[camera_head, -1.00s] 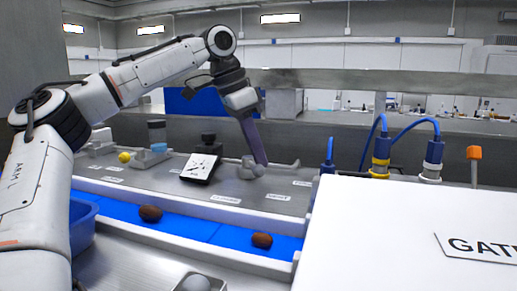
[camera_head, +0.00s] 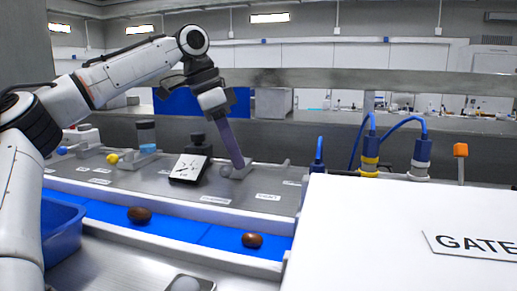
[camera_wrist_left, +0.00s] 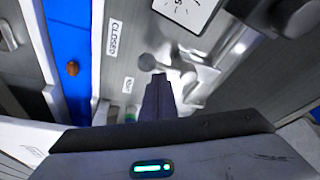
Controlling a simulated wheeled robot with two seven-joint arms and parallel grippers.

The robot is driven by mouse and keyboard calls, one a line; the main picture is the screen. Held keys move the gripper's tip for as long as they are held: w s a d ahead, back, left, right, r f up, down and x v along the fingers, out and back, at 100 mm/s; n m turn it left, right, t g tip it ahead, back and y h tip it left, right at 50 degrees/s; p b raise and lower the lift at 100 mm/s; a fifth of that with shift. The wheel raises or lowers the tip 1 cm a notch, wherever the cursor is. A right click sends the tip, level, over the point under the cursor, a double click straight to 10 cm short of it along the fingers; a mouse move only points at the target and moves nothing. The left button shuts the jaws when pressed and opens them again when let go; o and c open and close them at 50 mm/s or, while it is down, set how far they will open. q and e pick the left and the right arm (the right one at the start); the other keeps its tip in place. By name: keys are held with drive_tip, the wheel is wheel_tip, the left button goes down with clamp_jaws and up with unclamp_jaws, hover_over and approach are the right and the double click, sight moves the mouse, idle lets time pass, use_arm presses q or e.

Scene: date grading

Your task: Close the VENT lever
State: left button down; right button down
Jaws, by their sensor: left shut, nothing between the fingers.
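A grey lever with a round knob (camera_head: 226,171) stands on the metal panel behind the blue belt. I take it for the VENT lever, but its nearby label (camera_head: 268,197) is too small to read surely. My left gripper (camera_head: 240,164) is shut and empty, pointing down right beside the lever. In the left wrist view the knob (camera_wrist_left: 148,62) lies just beyond the fingertips (camera_wrist_left: 160,78); I cannot tell whether they touch. A CLOSED label (camera_wrist_left: 115,37) lies on the panel beyond the knob. My right gripper is out of view.
A tilted dial gauge (camera_head: 189,168) stands left of the lever. Dates (camera_head: 139,215) lie on the blue belt (camera_head: 190,232). A white box marked GATE (camera_head: 390,215) fills the right front. A blue bin (camera_head: 62,235) stands at the left. Blue hoses (camera_head: 370,135) rise behind the box.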

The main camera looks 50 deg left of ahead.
use_arm(q)
drive_tip(key=shift+a+r, duration=0.1)
idle(0.5)
drive_tip(key=v, duration=1)
drive_tip(key=shift+s, duration=0.15)
idle(0.3)
